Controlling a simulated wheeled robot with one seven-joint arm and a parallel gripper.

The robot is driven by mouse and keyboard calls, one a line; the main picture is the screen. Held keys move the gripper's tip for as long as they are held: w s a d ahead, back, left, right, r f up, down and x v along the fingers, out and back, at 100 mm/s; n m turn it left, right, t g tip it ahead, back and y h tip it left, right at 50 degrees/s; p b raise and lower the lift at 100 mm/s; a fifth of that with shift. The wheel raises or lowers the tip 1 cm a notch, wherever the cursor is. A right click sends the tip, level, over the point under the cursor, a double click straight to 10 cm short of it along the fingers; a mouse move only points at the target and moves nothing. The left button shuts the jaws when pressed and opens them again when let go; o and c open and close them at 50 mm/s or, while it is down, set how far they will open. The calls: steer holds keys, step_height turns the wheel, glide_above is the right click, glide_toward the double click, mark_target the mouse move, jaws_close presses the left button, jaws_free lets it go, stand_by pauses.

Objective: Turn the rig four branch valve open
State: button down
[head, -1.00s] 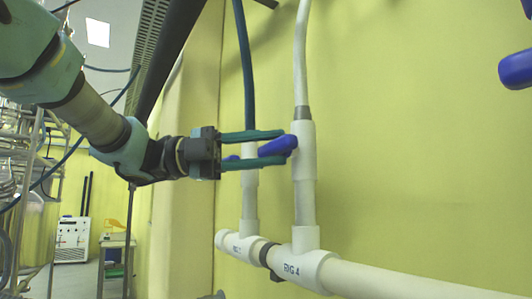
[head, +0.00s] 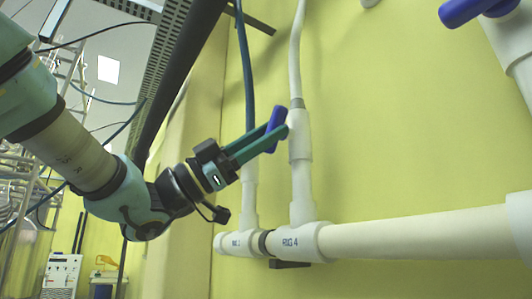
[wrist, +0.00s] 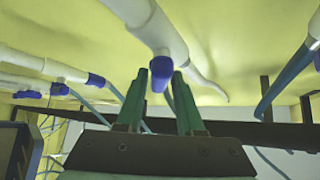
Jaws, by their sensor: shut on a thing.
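The rig four branch is a white vertical pipe (head: 301,180) rising from a tee labelled "RIG 4" (head: 292,242). Its blue valve handle (head: 276,127) sits on the left side of the white valve body and is tilted steeply in the head view. My gripper (head: 276,137) is shut on this handle, with its green fingers on either side of it. In the wrist view the blue handle (wrist: 161,72) shows between the two fingertips (wrist: 165,80). The inside of the valve is hidden.
A second branch pipe (head: 249,195) with a dark hose (head: 245,60) stands just left of rig four. A white horizontal main pipe (head: 420,232) runs right along the yellow wall. Another blue handle (head: 468,11) is at the upper right.

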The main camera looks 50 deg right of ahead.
steer(key=n+t+h+b, duration=0.1)
steer(key=n, duration=0.1)
steer(key=n+t+h+b, duration=0.1)
steer(key=n+h, duration=0.1)
steer(key=n+t+h+b, duration=0.1)
steer(key=n, duration=0.1)
steer(key=shift+s+a+f+n+h, duration=0.1)
steer(key=shift+s+f+n+h, duration=0.1)
steer(key=shift+f+n+h, duration=0.15)
steer(key=shift+s+r+n+t+h+b, duration=0.1)
steer(key=shift+n+t+h+b, duration=0.3)
steer(key=shift+n+t+h, duration=0.7)
steer(key=shift+n+t+h+b, duration=0.4)
steer(key=shift+n+t+h, duration=0.15)
steer(key=shift+n+t, duration=0.95)
steer(key=shift+n, duration=0.55)
steer(key=c, duration=0.7)
jaws_free()
steer(key=shift+r, duration=0.1)
steer(key=shift+p+v, duration=0.4)
steer(key=shift+v, duration=5.05)
